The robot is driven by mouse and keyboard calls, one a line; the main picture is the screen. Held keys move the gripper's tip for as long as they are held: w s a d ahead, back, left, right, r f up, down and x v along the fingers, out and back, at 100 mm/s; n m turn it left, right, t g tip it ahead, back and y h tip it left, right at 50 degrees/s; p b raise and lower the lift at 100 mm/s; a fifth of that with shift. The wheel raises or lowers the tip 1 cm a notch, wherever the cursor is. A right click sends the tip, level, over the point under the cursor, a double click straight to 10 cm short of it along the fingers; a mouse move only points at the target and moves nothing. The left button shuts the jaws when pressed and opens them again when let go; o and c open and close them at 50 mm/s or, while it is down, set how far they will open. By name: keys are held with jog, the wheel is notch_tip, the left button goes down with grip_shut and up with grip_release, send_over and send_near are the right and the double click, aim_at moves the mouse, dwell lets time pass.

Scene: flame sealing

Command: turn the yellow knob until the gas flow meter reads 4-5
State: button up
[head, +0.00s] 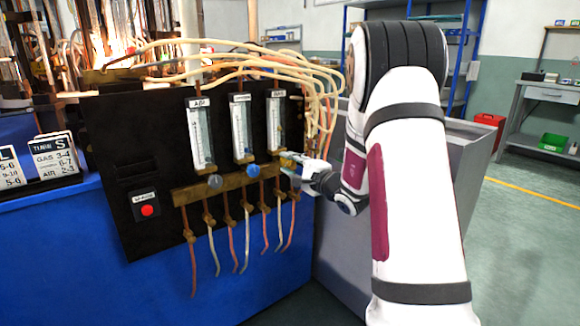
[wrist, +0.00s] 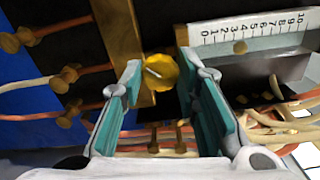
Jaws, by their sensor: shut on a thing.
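The yellow knob (wrist: 160,72) sits between my gripper's (wrist: 158,62) fingertips in the wrist view, and the gripper is shut on it. In the head view my gripper (head: 291,170) reaches in from the right to the rightmost valve, mostly covering the knob. The flow meter (head: 277,121) above it is the rightmost of three on the black panel. Its scale (wrist: 250,27) shows on its side in the wrist view, numbered 0 to 10. A small brass-coloured float (wrist: 240,47) lies in its tube at roughly 3 to 4; the angle makes it inexact.
A grey knob (head: 215,182) and a blue knob (head: 253,170) sit left of the gripper on the brass manifold (head: 195,193). A red button (head: 148,210) is lower left. Hoses (head: 215,66) loop over the panel, others hang below. Setting cards (head: 54,158) stand left.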

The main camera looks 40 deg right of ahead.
jog(key=o, duration=1.2)
jog(key=shift+c, duration=0.2)
jog(key=s, duration=1.2)
jog(key=shift+d, duration=0.2)
jog(key=shift+a, duration=0.1)
